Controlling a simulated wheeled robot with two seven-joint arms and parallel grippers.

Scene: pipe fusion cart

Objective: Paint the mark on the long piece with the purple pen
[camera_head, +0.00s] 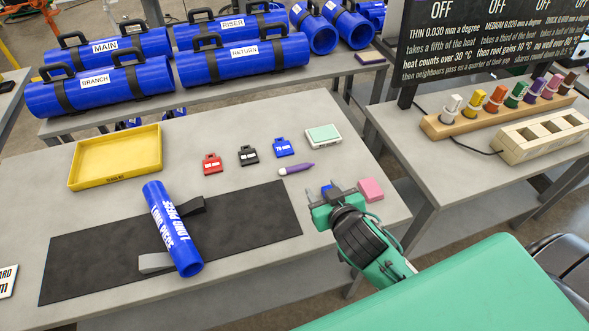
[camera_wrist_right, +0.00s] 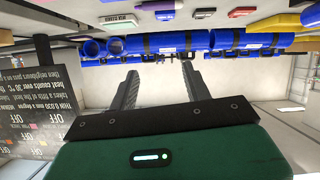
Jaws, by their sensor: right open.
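The purple pen (camera_head: 296,169) lies flat on the grey table, right of the mat's far edge. My right gripper (camera_head: 341,186) is open and empty, near the table's right side, to the right of and nearer than the pen. Its two spread fingers also show in the right wrist view (camera_wrist_right: 160,67), with nothing between them. My left gripper is not in view.
A pink block (camera_head: 370,189) is beside my right gripper. Capped markers stand in a wooden rack (camera_head: 468,125) on the right table.

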